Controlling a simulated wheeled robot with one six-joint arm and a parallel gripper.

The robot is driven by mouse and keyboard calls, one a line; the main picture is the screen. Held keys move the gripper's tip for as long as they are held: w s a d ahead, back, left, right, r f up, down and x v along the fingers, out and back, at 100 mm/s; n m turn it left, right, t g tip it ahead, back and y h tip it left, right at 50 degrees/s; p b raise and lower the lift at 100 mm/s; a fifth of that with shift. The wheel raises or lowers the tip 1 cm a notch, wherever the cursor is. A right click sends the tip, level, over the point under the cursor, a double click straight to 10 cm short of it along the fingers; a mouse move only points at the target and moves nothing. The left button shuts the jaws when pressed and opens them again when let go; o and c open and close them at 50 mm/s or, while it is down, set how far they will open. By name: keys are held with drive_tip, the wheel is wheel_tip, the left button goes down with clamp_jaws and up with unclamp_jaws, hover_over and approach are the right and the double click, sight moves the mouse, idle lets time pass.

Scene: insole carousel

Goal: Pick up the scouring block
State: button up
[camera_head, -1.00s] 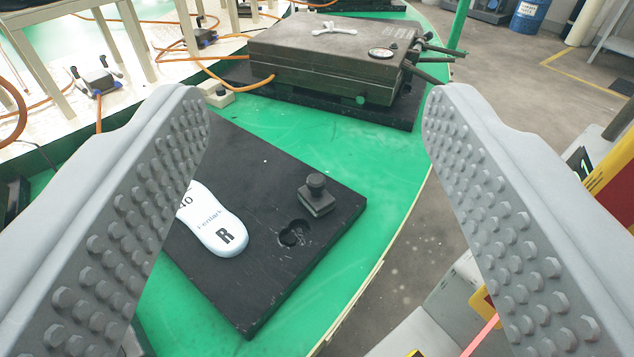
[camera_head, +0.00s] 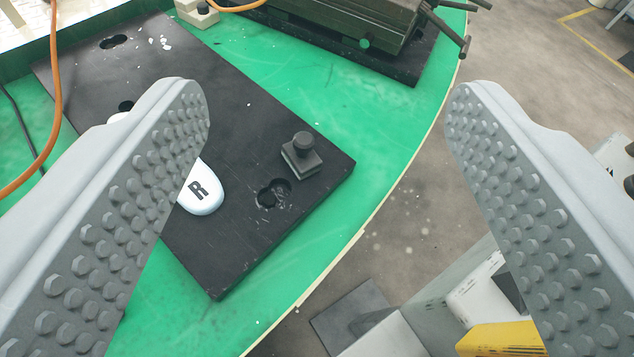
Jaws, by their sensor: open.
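The scouring block (camera_head: 301,156) appears to be the small dark block with a round knob on top. It stands upright on the black board (camera_head: 225,245), near the board's right corner, beside a dark round recess. My gripper (camera_head: 328,95) is open and empty, with one studded finger on each side of the picture. The block lies between the two fingers in the picture, nearer the left one, and neither finger touches it. All of the block's top and near sides show.
A white insole marked R (camera_head: 201,188) lies on the board, partly hidden by my left finger. The green carousel top (camera_head: 330,125) has a curved edge right of the board. A dark metal case (camera_head: 365,25) stands behind. An orange hose (camera_head: 48,120) runs at left.

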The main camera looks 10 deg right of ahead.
drive_tip(key=w+f+n+g, duration=0.3)
drive_tip(key=w+f+g, duration=0.25)
drive_tip(key=w, duration=0.55)
drive_tip(key=n+g, duration=0.5)
drive_tip(key=g, duration=0.4)
hover_over(304, 138)
wheel_tip(304, 138, down, 7)
drive_tip(key=f, duration=1.1)
drive_tip(key=shift+w+d+f, duration=0.1)
drive_tip(key=shift+d+f, duration=0.2)
drive_tip(key=shift+f, duration=0.1)
drive_tip(key=shift+a+f, duration=0.15)
drive_tip(key=shift+f, duration=1.25)
drive_tip(key=shift+a+f, duration=0.15)
drive_tip(key=shift+f, duration=1.2)
drive_tip(key=shift+c, duration=0.3)
drive_tip(key=c, duration=1.2)
